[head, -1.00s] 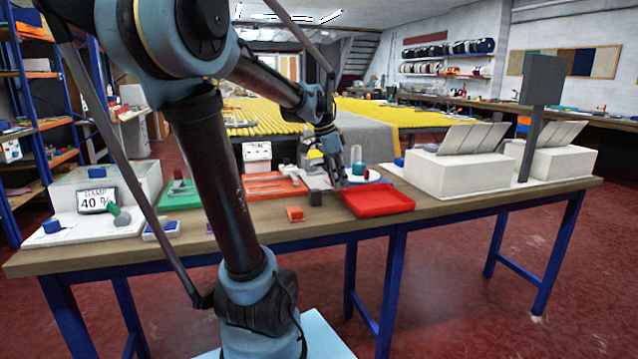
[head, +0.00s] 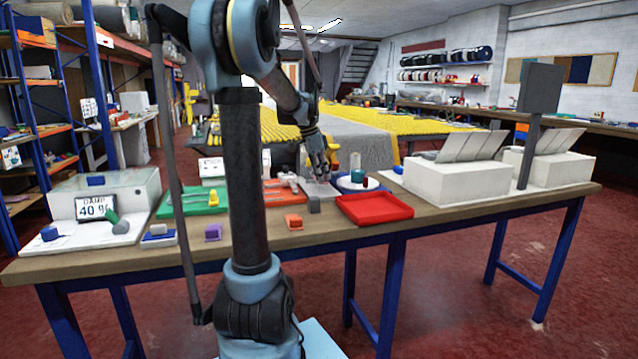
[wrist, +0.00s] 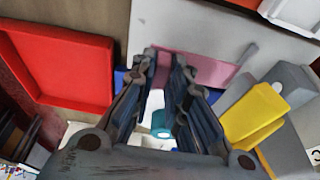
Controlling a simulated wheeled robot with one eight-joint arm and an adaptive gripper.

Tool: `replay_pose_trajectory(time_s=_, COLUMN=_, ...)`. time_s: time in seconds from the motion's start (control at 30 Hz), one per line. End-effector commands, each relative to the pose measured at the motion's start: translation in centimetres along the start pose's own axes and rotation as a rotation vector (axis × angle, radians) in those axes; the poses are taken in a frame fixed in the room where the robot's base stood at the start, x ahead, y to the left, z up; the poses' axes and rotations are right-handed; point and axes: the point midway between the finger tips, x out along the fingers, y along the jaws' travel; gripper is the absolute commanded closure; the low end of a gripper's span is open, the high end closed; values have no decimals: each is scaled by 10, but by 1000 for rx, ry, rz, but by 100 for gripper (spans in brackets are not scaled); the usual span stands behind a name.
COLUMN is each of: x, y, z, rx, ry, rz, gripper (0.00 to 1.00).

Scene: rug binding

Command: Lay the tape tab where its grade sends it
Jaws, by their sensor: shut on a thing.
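The pink surface (wrist: 212,70) lies beyond the fingertips. The red tray (wrist: 62,65) is empty, left in the wrist view. A green tray (head: 176,206) and an orange tray (head: 272,198) stand left of the gripper.
A display reading 40 % (head: 96,207) stands at left. A grey block (head: 314,205), an orange block (head: 294,222) and a purple block (head: 213,233) sit along the front. A teal cylinder (head: 356,173) stands right of my gripper. White boxes (head: 460,170) fill the right side.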

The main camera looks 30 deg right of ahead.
Motion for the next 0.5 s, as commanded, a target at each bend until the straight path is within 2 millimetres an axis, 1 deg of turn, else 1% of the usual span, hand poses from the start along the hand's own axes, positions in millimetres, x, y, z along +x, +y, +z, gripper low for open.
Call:
replay_pose_trajectory(time_s=0.03, x=0, y=-6, z=0, rx=-1, ry=0, rz=0, gripper=100)
replay_pose_trajectory(time_s=0.27, x=0, y=-16, z=0, rx=-1, ry=0, rz=0, gripper=100)
replay_pose_trajectory(time_s=0.37, x=1, y=-24, z=0, rx=-1, ry=0, rz=0, gripper=100)
replay_pose_trajectory(time_s=0.5, x=23, y=-22, z=7, rx=0, ry=0, rz=0, gripper=100)
